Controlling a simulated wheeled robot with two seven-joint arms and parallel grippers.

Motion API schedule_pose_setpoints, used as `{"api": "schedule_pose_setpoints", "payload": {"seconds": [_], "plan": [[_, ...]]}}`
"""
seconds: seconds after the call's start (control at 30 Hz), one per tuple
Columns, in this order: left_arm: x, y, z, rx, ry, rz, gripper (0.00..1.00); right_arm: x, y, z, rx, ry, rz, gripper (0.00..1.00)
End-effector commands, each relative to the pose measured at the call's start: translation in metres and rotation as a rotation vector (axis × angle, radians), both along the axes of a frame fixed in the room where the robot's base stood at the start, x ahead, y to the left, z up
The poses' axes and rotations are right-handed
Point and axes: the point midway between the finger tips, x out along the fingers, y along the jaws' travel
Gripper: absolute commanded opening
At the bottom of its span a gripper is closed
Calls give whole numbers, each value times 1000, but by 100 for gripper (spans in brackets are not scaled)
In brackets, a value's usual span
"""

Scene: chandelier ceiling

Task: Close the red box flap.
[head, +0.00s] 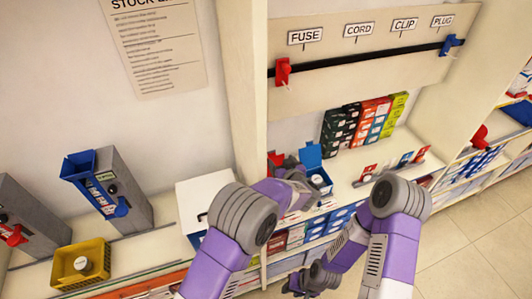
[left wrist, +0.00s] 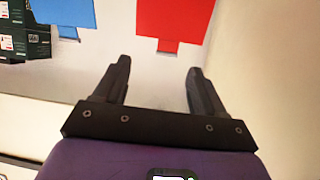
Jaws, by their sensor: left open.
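The red flap (left wrist: 170,18) stands at the top of the left wrist view, with a narrow tab at its lower edge. In the head view a small part of the red flap (head: 275,158) shows behind my left gripper (head: 296,168); my arm hides the red box's body. My left gripper is open and empty; in the left wrist view its two fingers (left wrist: 157,66) point toward the red flap, with a visible gap between. My right gripper (head: 308,281) is low at the bottom of the head view, away from the flap; its jaw opening is unclear.
A blue box (head: 312,158) with its flap raised stands right of my left gripper; its blue flap (left wrist: 65,12) shows in the left wrist view. Coloured cartons (head: 364,121) stand behind on the shelf. A wall panel (left wrist: 275,80) rises close on the right in the left wrist view.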

Motion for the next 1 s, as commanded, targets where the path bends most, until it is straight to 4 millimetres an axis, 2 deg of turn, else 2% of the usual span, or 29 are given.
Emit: {"api": "schedule_pose_setpoints", "payload": {"seconds": [0.1, 0.23, 0.5, 0.7, 1.0], "plan": [[-1, -1, 7, -16, -7, 59, 70, 0, 0, 0, 0, 0, 0, 35], [6, 2, 6, -21, -8, 82, 70, 0, 0, 0, 0, 0, 0, 35], [42, 15, -11, -22, -7, 83, 70, 0, 0, -3, 0, 0, 0, 35], [61, 21, -19, -22, -8, 81, 70, 0, 0, -3, 0, 0, 0, 35], [66, 23, -20, -22, -7, 81, 70, 0, 0, -3, 0, 0, 0, 35]]}}
